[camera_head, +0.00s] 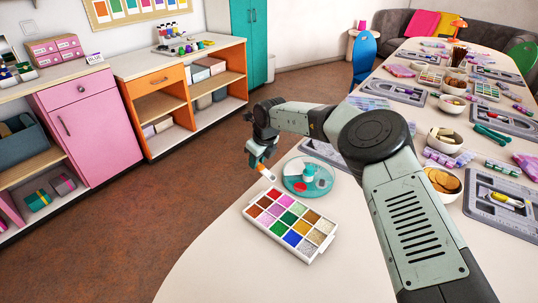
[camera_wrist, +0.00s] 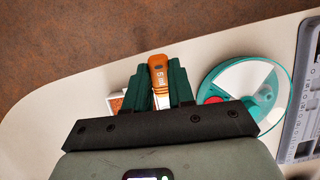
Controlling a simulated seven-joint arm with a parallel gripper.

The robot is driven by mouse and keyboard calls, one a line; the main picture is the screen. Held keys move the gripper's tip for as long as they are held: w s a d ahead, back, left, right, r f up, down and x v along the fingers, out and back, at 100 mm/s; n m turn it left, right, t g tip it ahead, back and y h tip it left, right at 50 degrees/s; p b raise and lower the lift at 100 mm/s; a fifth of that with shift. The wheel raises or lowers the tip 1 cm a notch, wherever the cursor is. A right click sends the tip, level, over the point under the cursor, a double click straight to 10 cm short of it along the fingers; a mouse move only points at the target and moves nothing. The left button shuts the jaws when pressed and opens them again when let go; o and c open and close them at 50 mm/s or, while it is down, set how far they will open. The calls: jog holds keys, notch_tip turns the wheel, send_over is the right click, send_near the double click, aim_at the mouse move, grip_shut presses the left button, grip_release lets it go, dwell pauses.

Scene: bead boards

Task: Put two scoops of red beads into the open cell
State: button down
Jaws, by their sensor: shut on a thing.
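My gripper (camera_head: 257,160) is shut on a small scoop with an orange handle (camera_wrist: 158,72), held between its green fingers. The scoop's pale lower end (camera_head: 268,174) points down toward the table, near the far left corner of the bead tray; its contents cannot be made out. The white bead tray (camera_head: 318,257) has several coloured compartments, with red ones at the left end. A round teal-rimmed dish (camera_head: 323,190) with wedge-shaped cells stands just behind the tray, right of my gripper. It also shows in the wrist view (camera_wrist: 285,112). A red patch (camera_head: 300,187) lies at its near left.
The cream table's edge runs close to the left of the tray and gripper. A grey tool board (camera_wrist: 308,75) lies right of the dish. Bowls (camera_head: 445,140) and more boards fill the table farther right. The table left and in front of the tray is bare.

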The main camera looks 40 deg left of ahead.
aim_at(263, 168)
jog(key=shift+d+f+y, duration=1.1)
jog(key=shift+f+y, duration=0.2)
jog(key=shift+f, duration=0.05)
jog(key=shift+d+f, duration=0.15)
jog(key=shift+f, duration=0.55)
jog(key=shift+d+f, duration=0.1)
jog(key=shift+f, duration=0.55)
jog(key=shift+s, duration=0.1)
jog(key=shift+r, duration=3)
